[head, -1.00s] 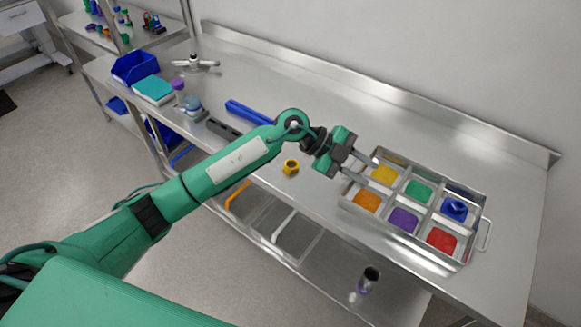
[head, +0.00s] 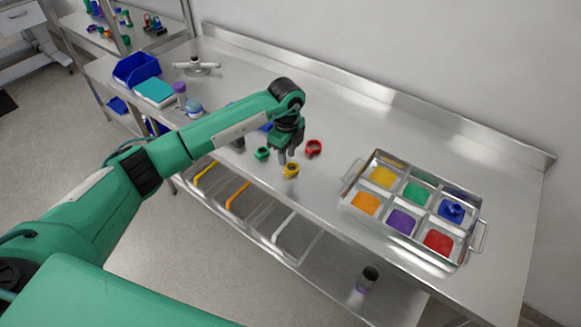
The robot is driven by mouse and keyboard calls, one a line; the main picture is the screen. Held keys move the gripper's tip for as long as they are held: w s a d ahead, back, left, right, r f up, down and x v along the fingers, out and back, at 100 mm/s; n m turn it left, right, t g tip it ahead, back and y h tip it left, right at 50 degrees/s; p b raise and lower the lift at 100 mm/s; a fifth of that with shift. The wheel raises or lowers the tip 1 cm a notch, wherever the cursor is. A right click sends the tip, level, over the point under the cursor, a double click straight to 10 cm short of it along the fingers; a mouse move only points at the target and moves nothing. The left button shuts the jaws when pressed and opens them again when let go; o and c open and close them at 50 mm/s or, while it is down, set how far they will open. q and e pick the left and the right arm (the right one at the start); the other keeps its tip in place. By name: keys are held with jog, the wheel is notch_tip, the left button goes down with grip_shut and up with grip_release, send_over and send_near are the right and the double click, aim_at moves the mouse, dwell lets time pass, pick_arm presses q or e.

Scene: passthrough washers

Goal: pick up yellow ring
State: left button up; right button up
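The yellow ring (head: 291,171) sits on the metal table near its front edge. My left gripper (head: 288,159) points down just above and behind it, with its fingertips close to the ring. The fingers look apart, with nothing clearly held between them; whether they touch the ring is hard to tell. My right gripper is not in view.
A green ring (head: 262,153) lies left of the gripper and a red ring (head: 314,147) lies right of it, both close. A metal tray (head: 346,207) with coloured compartments stands at the right; a blue ring (head: 452,210) is in its blue compartment.

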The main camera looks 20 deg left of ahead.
aim_at(288, 171)
pick_arm(q)
jog(key=shift+f, duration=0.65)
notch_tip(288, 171, down, 4)
jog(key=shift+w+d+p, duration=0.1)
jog(key=shift+p, duration=1.15)
jog(key=shift+f, duration=0.65)
grip_shut()
